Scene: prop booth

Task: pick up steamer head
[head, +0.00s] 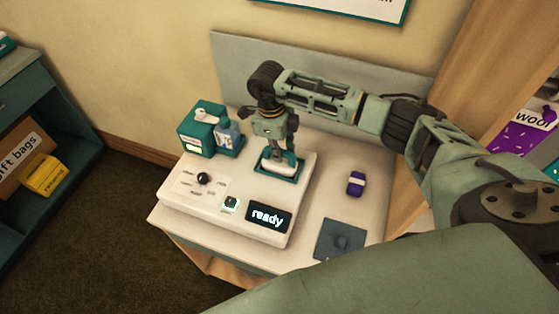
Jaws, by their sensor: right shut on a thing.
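The steamer head (270,167) is a small white piece at the teal pad (292,179) on top of the white console (225,222). My right gripper (280,155) reaches down over it from above and is shut on it. The fingers hide part of its top. I cannot tell whether it touches the pad or is slightly above it. My left gripper is out of view.
The console has a black knob (204,179), a small lit button (231,203) and a "ready" display (268,217). A purple-and-white item (356,183) and dark square plate (340,240) lie right.

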